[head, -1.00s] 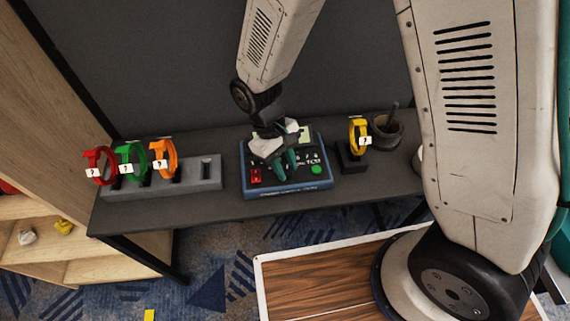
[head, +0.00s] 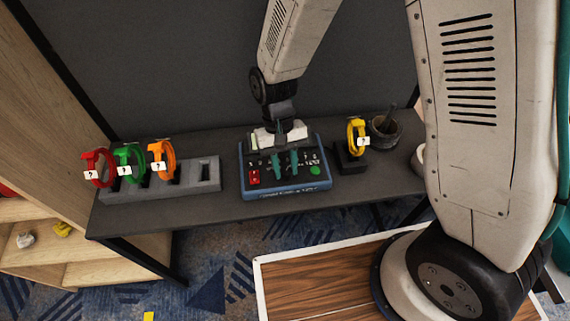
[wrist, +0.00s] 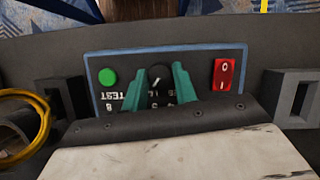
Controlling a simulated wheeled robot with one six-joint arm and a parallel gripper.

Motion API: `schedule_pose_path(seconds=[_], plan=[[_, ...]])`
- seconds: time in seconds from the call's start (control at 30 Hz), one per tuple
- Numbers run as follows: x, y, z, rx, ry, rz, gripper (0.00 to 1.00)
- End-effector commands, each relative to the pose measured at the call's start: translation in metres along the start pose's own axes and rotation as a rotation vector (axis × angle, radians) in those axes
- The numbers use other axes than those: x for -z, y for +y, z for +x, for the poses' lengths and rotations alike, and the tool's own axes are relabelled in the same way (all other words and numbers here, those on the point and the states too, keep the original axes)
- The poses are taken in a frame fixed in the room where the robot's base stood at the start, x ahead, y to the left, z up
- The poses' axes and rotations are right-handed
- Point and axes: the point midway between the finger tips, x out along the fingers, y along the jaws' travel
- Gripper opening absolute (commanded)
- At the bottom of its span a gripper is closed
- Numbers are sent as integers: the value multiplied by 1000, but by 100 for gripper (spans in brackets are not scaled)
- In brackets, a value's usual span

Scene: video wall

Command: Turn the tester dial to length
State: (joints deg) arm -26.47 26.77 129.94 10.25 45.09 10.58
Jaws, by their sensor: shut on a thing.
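The blue-edged tester (head: 244,187) sits on the dark table, with a red rocker switch (head: 253,177) and a green button (head: 315,170). My gripper (head: 285,161) points down over its panel. In the wrist view, the two teal fingers of my gripper (wrist: 161,84) are shut on the black dial (wrist: 158,73), one on each side. A white pointer line shows on the dial, slanted. The tester (wrist: 98,62) has TEST lettering beside the green button (wrist: 107,76). The dial's markings are partly hidden by the fingers and wrist, and I cannot read a length label.
A grey rack (head: 205,174) at left holds red (head: 98,167), green (head: 131,163) and orange (head: 163,160) looped pieces tagged "?". A yellow loop (head: 356,137) stands on a black holder right of the tester, before a dark pot (head: 385,131). Table between rack and tester is clear.

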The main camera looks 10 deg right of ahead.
Motion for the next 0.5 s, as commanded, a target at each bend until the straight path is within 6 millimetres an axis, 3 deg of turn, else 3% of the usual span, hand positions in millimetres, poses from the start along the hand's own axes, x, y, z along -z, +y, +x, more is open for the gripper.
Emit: schedule_pose_path(seconds=[0.33, 0.37, 0.4, 0.5], plan=[[0, 0, 0, 1, 1, 2, 5], [0, 0, 0, 1, 1, 2, 36], [0, 0, 0, 1, 1, 2, 47], [0, 0, 0, 1, 1, 2, 50]])
